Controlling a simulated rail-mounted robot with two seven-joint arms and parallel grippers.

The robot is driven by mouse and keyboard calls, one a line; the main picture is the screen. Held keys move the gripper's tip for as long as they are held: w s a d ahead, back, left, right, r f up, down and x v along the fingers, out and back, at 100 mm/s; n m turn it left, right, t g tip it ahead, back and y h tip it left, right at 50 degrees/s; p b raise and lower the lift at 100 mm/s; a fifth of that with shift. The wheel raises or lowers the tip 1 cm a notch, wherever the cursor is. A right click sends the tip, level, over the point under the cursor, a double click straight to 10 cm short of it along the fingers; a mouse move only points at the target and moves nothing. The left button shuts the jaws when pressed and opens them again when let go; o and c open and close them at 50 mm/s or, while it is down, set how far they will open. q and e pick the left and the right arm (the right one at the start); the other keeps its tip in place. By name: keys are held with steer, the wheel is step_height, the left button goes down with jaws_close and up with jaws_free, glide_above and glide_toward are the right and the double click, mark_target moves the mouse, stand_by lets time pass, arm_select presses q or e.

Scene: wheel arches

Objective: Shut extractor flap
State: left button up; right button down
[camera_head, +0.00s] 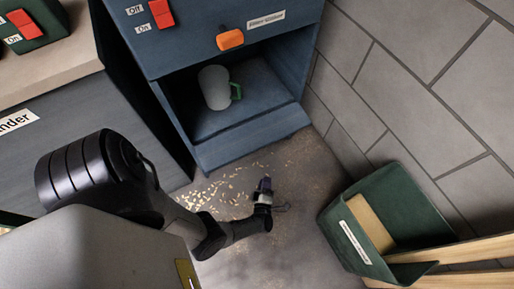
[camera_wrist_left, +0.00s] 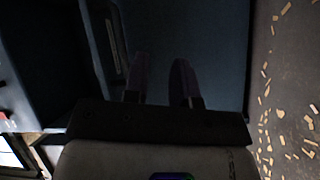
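The blue extractor cabinet (camera_head: 190,50) stands at the top centre of the head view. An orange handle (camera_head: 230,39) sits on its front above an open compartment. A pale canister with a green handle (camera_head: 214,88) is inside the compartment. A blue panel (camera_head: 250,137) runs along the compartment's lower edge; I cannot tell for sure which part is the flap. My left gripper (camera_head: 265,190) is low in front of the cabinet, apart from it. In the left wrist view its two fingers (camera_wrist_left: 160,85) are apart with nothing between them, facing a dark blue surface (camera_wrist_left: 210,35). My right gripper is not in view.
Wood chips (camera_head: 225,188) litter the grey floor. A green bin (camera_head: 350,230) with wooden boards (camera_head: 450,252) stands at the right, by a grey block wall (camera_head: 420,90). A grey cabinet (camera_head: 80,110) is at the left. Red switches (camera_head: 161,13) are on the blue cabinet.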

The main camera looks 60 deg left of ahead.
mark_target(256, 147)
arm_select(q)
step_height(256, 147, up, 5)
steer(key=s+a+n+g+y, duration=0.2)
steer(key=n+y, duration=0.2)
steer(key=n, duration=0.1)
steer(key=x, duration=1.2)
steer(key=shift+w+a+r, duration=0.15)
steer(key=shift+w+a, duration=0.05)
steer(key=shift+a, duration=0.1)
jaws_close()
